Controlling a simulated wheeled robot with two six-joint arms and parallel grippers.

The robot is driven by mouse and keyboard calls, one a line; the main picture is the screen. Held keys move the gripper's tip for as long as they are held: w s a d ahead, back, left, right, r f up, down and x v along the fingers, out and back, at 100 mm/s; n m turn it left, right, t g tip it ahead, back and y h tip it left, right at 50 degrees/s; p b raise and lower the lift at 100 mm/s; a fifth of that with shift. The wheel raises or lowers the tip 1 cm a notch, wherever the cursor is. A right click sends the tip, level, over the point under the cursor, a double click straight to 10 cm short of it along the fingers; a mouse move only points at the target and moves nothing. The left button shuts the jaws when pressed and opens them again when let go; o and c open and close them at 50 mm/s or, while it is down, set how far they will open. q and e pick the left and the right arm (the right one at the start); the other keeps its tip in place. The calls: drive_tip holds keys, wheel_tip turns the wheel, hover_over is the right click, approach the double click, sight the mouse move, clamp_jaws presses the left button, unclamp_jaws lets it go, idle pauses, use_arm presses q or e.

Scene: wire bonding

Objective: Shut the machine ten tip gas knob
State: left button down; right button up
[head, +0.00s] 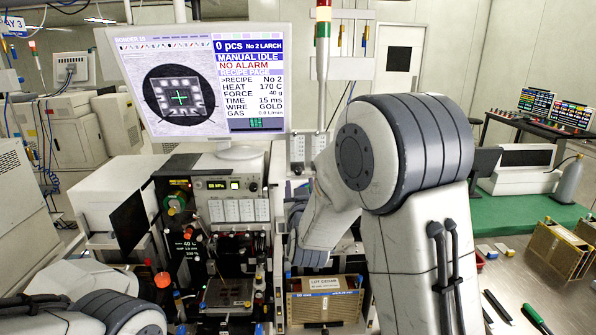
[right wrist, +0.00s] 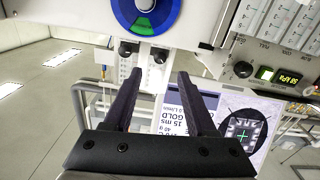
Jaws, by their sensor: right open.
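The bonder (head: 232,185) stands in the middle of the head view, with a bright monitor (head: 205,80) whose header seems to end in 10. Two small gas flow gauges (head: 298,148) stand on a panel right of the monitor. In the right wrist view, which looks upside down, two black knobs (right wrist: 125,48) and (right wrist: 160,55) sit at these gauges; I cannot read which is tip gas. My right gripper (right wrist: 155,75) is open and empty, its fingers pointing toward the knobs, apparently not touching. In the head view my forearm mostly hides it. My left gripper is not clearly visible.
A blue and green round dial (right wrist: 148,15) sits by the knobs. The monitor (right wrist: 245,125) is close on the right of the wrist view. A signal tower (head: 322,45) rises behind my right arm. A magazine (head: 325,305) stands at the machine's front. A steel table (head: 510,275) lies right.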

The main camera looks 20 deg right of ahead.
sight(298, 172)
drive_tip(key=p+x, duration=0.2)
drive_tip(key=x, duration=0.4)
drive_tip(key=shift+r+p, duration=0.1)
drive_tip(key=shift+p, duration=0.3)
drive_tip(key=shift+x, duration=0.85)
clamp_jaws()
